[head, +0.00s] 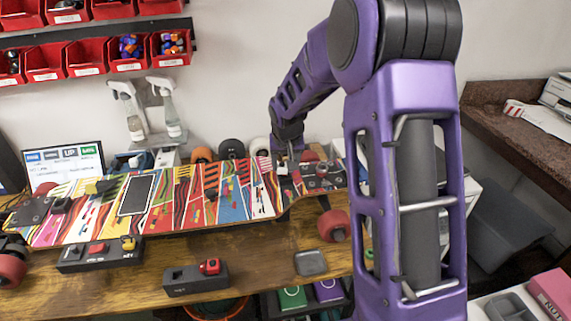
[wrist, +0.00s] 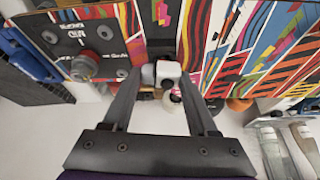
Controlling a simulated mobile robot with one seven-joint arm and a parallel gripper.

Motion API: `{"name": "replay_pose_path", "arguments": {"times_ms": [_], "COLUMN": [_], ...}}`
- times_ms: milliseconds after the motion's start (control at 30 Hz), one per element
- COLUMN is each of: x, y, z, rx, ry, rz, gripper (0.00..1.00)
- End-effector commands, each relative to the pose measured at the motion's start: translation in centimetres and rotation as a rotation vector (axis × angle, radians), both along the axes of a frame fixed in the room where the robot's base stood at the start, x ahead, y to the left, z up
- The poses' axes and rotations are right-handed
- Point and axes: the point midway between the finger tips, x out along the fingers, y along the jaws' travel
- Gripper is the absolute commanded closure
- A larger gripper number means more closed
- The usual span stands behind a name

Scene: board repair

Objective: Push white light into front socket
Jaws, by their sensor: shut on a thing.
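The white light (wrist: 165,72) is a small white block held between the fingertips of my gripper (wrist: 168,78) in the wrist view. It is right at the board's edge, in line with a dark fitting (wrist: 160,46), which looks like the front socket. I cannot tell whether the light is inside it or only touching it. In the head view my gripper (head: 288,158) is over the right part of the patterned skateboard (head: 185,192), and the white light (head: 283,170) shows small beneath it. The fingers and light hide much of the socket.
Dark boxes with buttons (head: 100,255) (head: 196,278) stand on the wooden bench (head: 150,295) before the board. Spare wheels (head: 231,148) and spray bottles (head: 130,112) are behind it. A small grey tray (head: 310,263) lies front right. Red bins (head: 88,57) hang on the wall.

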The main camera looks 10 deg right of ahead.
Motion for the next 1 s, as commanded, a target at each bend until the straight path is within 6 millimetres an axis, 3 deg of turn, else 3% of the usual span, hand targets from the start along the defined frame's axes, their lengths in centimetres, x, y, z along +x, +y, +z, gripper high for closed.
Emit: {"name": "replay_pose_path", "arguments": {"times_ms": [1000], "x": [0.0], "y": [0.0], "z": [-1.0], "rx": [0.000], "ry": [0.001], "rz": [0.000], "gripper": [0.99]}}
